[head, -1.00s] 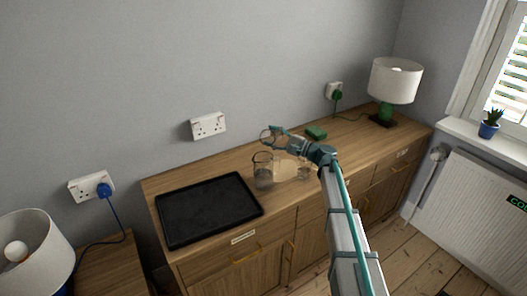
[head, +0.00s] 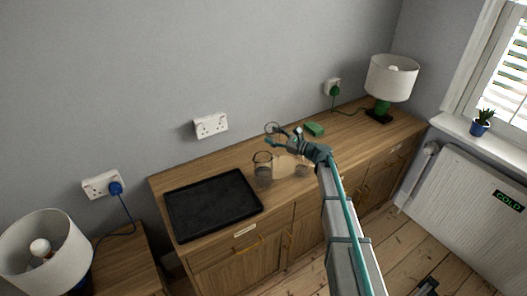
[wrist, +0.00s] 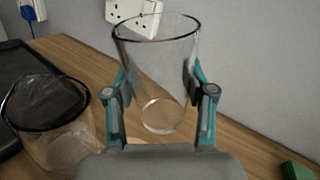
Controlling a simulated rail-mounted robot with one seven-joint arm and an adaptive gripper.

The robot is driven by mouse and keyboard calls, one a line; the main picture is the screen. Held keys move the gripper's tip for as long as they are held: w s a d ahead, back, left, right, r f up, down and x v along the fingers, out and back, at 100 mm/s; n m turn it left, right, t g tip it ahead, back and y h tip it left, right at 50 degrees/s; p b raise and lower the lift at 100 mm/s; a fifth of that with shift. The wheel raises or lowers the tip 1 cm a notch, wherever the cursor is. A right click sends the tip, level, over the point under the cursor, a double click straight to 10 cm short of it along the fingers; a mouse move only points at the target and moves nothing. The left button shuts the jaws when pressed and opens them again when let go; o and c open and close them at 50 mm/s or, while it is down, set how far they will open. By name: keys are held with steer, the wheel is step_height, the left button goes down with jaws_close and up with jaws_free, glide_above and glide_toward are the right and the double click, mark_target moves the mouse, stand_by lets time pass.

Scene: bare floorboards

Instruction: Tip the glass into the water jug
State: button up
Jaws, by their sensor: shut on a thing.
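My gripper (head: 271,141) is shut on a clear, dark-rimmed glass (wrist: 158,62). In the wrist view, the two teal fingers (wrist: 158,82) press on opposite sides of it. Its open rim is up and nothing shows inside it. In the head view, the held glass (head: 272,128) is small and faint, above and behind the jug. The clear water jug (head: 263,175) stands upright on the sideboard. In the wrist view, the jug (wrist: 50,135) is at the lower left, apart from the glass. I cannot tell the jug's water level.
A black tray (head: 213,204) lies left of the jug on the wooden sideboard (head: 345,128). Another clear vessel (head: 302,170) stands under my arm, near a pale board (head: 284,165). A green block (head: 314,129) and a lamp (head: 390,77) are further right.

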steer(key=m+p, duration=0.1)
steer(key=r+p, duration=0.1)
steer(key=shift+w+d+r+m+p, duration=0.2)
steer(key=shift+w+m+p, duration=0.1)
steer(key=shift+w+m, duration=0.1)
steer(key=shift+w+d+f+m+p, duration=0.1)
steer(key=shift+w+f+m+p, duration=0.35)
steer(key=shift+m+p, duration=0.65)
steer(key=shift+s+d+f, duration=0.1)
steer(key=shift+s, duration=0.05)
